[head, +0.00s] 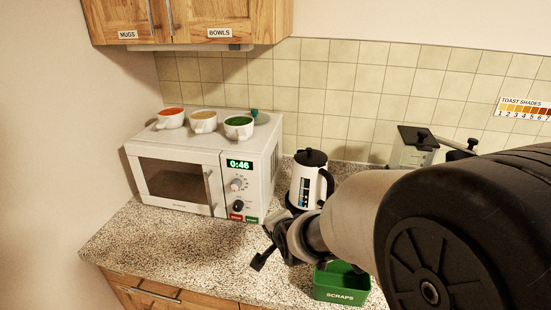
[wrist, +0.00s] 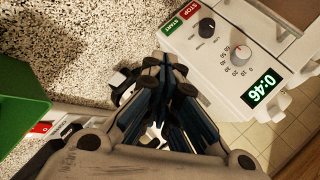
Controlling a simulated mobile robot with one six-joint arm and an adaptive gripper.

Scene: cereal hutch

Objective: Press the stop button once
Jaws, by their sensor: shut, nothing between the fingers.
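The white microwave (head: 185,205) stands on the counter against the left wall, door shut, display reading 0:46. Its red stop button (head: 236,217) is at the bottom of the control panel, left of the green start button (head: 252,219). In the wrist view the stop button (wrist: 192,9) is near the top edge, beside the start button (wrist: 174,26). My gripper (head: 262,256) is in front of and to the right of the panel, apart from the buttons. In the wrist view my gripper (wrist: 165,65) is shut and empty, its fingertips below the buttons in the picture.
Three cups with red, tan and green contents, such as the green one (head: 239,127), stand on the microwave. A white kettle (head: 303,187) stands right of it. A green scraps bin (head: 341,284) is near my arm. The counter (head: 170,235) before the microwave is clear.

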